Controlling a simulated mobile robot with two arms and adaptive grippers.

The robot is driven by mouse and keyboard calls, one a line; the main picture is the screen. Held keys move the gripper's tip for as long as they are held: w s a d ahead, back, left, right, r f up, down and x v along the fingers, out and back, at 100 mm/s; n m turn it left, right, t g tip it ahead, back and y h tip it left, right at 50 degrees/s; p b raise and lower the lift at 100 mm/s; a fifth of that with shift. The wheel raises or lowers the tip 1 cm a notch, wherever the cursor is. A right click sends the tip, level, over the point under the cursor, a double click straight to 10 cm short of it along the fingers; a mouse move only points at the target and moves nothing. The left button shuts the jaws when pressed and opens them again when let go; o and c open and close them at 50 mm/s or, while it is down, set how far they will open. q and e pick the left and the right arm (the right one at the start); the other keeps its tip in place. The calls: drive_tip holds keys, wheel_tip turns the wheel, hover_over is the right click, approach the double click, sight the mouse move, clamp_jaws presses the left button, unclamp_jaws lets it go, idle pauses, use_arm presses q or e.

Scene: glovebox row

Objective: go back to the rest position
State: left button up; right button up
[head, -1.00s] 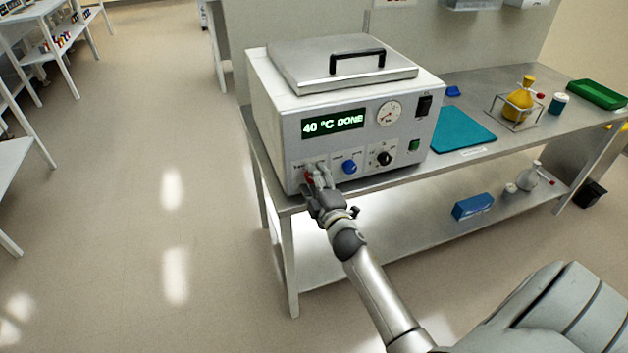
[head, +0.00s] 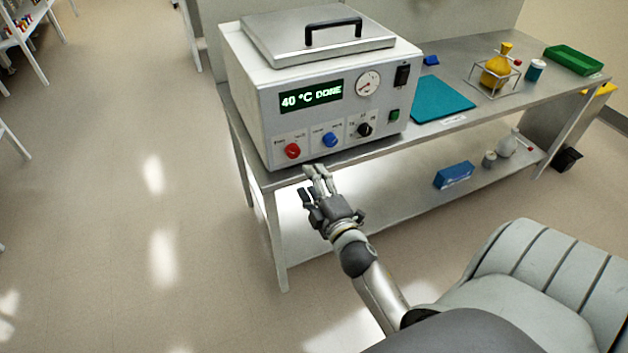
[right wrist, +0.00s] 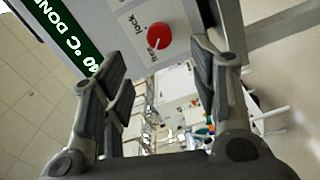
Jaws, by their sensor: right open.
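My right gripper (head: 318,187) is open and empty in front of the bench edge, just below the bath unit's front panel. In the right wrist view its fingers (right wrist: 160,85) stand apart with nothing between them. The white bath unit (head: 250,115) has a closed metal lid with a black handle, and its display (head: 311,95) reads "40 °C DONE". The red knob (head: 292,150) on its panel is clear of my fingers; it also shows in the right wrist view (right wrist: 159,36). My left gripper is not in view.
The metal bench (head: 375,152) carries a teal mat (head: 442,98), a yellow flask (head: 497,68) in a wire stand and a green tray (head: 573,60). A blue box (head: 454,175) lies on the lower shelf. Open floor (head: 110,200) is to the left.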

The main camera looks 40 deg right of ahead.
drive_tip(key=shift+s, duration=0.4)
drive_tip(key=s+a+f+m+g+y, duration=0.1)
drive_tip(key=s+a+f+m+g, duration=0.15)
drive_tip(key=f, duration=0.75)
drive_tip(key=s+a+f+m+g+y, duration=0.1)
drive_tip(key=s+a+f+g, duration=0.2)
drive_tip(key=f, duration=0.8)
drive_tip(key=s+a+f+m+g+y, duration=0.1)
drive_tip(key=s+a+f+g, duration=0.2)
drive_tip(key=f, duration=0.7)
drive_tip(key=s+a+f+m+g, duration=0.1)
drive_tip(key=s+f+g, duration=0.1)
drive_tip(key=s+f, duration=0.4)
drive_tip(key=s+a+f+m+g, duration=0.1)
drive_tip(key=s+f, duration=0.6)
drive_tip(key=s, duration=0.9)
drive_tip(key=s+a+f+m+g+y, duration=0.1)
drive_tip(key=s+f+m+g, duration=0.2)
drive_tip(key=s, duration=0.8)
wheel_tip(320, 180, down, 4)
drive_tip(key=shift+f+g, duration=0.1)
drive_tip(key=shift+g, duration=0.95)
drive_tip(key=shift+m, duration=0.25)
